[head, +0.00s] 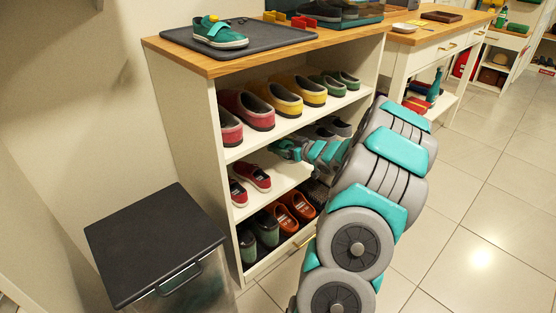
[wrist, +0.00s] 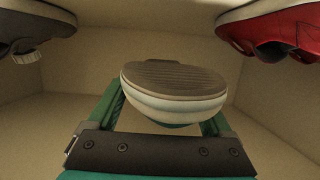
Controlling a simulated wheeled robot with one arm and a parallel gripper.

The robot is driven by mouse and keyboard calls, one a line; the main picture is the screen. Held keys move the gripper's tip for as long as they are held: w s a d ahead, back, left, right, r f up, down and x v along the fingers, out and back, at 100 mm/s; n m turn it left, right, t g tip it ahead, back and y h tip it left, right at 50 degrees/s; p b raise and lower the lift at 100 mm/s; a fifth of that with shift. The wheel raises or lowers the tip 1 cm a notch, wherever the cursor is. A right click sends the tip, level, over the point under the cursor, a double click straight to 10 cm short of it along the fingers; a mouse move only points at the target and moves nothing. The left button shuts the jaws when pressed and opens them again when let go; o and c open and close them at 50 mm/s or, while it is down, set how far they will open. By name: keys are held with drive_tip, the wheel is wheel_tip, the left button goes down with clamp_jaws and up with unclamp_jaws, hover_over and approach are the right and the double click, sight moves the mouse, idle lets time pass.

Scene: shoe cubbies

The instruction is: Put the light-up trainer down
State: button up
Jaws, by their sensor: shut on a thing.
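My gripper (head: 286,149) reaches into the middle shelf bay of the shoe cubby, seen in the head view. In the wrist view my gripper (wrist: 165,112) is shut on a trainer (wrist: 172,88) with a ribbed grey-brown sole, a pale rim and a bit of teal upper. The wrist picture appears upside down, so the sole shows uppermost. Whether the sole touches the shelf board (head: 273,193) I cannot tell. In the head view the held trainer cannot be made out clearly.
Red shoes (head: 255,176) stand left of my gripper; one shows in the wrist view (wrist: 278,30). Grey shoes (head: 336,126) stand to its right, one also in the wrist view (wrist: 35,25). Shelf boards above and below bound the bay. A dark-lidded bin (head: 153,241) stands left.

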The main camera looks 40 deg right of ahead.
sight(278, 165)
drive_tip(key=shift+x, duration=1)
wheel_tip(278, 165, down, 2)
drive_tip(key=shift+f, duration=0.2)
drive_tip(key=shift+f+b, duration=0.4)
drive_tip(key=shift+f, duration=1.55)
drive_tip(key=shift+w+f, duration=0.15)
drive_tip(key=shift+f, duration=0.1)
drive_tip(key=o, duration=1.2)
drive_tip(key=shift+o, duration=0.2)
